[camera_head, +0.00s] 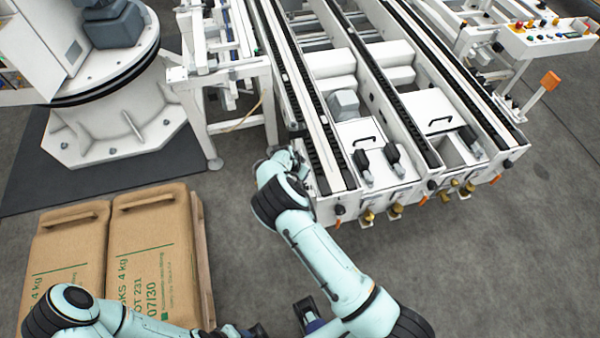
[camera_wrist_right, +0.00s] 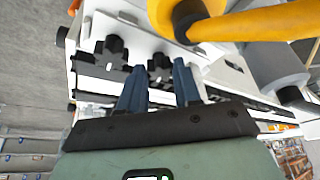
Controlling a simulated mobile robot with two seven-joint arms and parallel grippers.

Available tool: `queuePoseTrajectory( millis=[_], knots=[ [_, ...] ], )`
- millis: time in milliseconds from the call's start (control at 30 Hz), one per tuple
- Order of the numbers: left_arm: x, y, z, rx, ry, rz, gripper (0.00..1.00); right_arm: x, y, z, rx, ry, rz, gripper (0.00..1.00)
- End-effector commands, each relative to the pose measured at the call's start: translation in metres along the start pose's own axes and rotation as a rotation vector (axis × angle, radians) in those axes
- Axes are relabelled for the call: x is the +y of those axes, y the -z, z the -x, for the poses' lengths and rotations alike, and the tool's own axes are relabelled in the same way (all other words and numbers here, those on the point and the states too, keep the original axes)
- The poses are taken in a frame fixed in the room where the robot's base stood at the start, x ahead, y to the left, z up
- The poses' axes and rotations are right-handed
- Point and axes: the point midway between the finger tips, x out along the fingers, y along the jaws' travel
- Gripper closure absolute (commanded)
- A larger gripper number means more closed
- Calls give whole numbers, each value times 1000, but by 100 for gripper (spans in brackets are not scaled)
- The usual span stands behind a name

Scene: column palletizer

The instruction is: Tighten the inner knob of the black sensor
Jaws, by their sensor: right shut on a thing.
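In the right wrist view, two black star-shaped knobs sit on a dark bracket at a white frame. One knob (camera_wrist_right: 113,46) stands free on the left. The other knob (camera_wrist_right: 158,62) is between the two blue fingers of my right gripper (camera_wrist_right: 160,69), which is shut on it. The fingers partly hide this knob and the bracket. I cannot tell which part of the bracket is the black sensor. In the head view, my right wrist reaches the near left corner of the conveyor (camera_head: 320,150), hiding knobs and fingertips. My left gripper (camera_head: 275,325) is low at the bottom edge, partly cut off.
An orange-yellow part (camera_wrist_right: 255,22) and a grey cylinder (camera_wrist_right: 275,68) are close to the right of the knobs in the wrist view. Brown sacks (camera_head: 150,235) lie on a pallet at the left. Grey floor (camera_head: 480,270) is clear at the right.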

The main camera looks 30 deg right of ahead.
Motion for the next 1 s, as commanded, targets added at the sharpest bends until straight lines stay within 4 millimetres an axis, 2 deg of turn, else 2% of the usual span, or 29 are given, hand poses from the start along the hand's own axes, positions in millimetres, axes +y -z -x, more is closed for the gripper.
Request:
queuePoseTrajectory(
  millis=[400,967,1000],
  knots=[
    [-3,-1,-7,-3,1,1,57,-3,-1,-1,-2,-77,-190,98],
    [-3,-1,-8,-3,1,1,57,-3,-1,0,-3,-90,-220,98],
    [-3,-1,-8,-3,1,1,57,-3,-1,0,-3,-90,-220,64]
  ],
)
